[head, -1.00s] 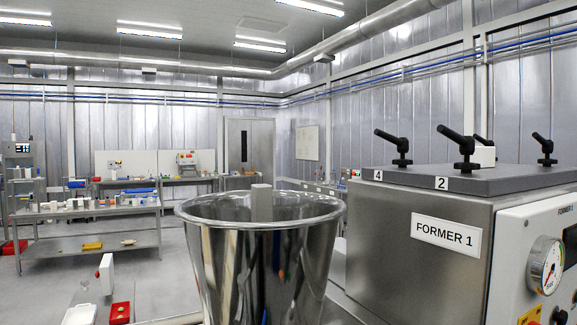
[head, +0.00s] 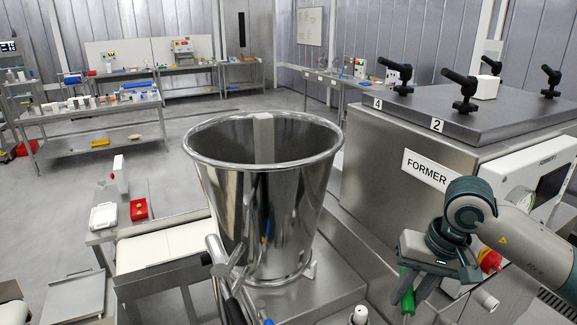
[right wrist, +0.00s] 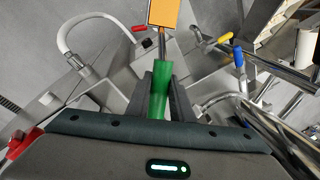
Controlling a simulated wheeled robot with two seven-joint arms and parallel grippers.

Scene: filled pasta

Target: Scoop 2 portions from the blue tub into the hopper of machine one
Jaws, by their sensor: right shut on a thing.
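The hopper (head: 262,215) is a big steel cone with an open top, standing left of the machine labelled FORMER (head: 385,195) in the head view. Its inner bottom is hidden. My right gripper (head: 408,292) is right of the hopper, lower than its rim and apart from it. It is shut on a green handle (head: 407,276), which also shows in the right wrist view (right wrist: 160,92). A metal shaft leads from the handle to an orange-faced end (right wrist: 167,12), likely a scoop; I cannot tell whether the orange is filling. I see no blue tub. My left gripper is not in view.
A white-topped conveyor (head: 165,245) and a red tray (head: 139,210) are left of the hopper. Valve handles and pipes (head: 222,258) stand close in front of it. Black clamp knobs (head: 463,88) stick up from the machine's lid.

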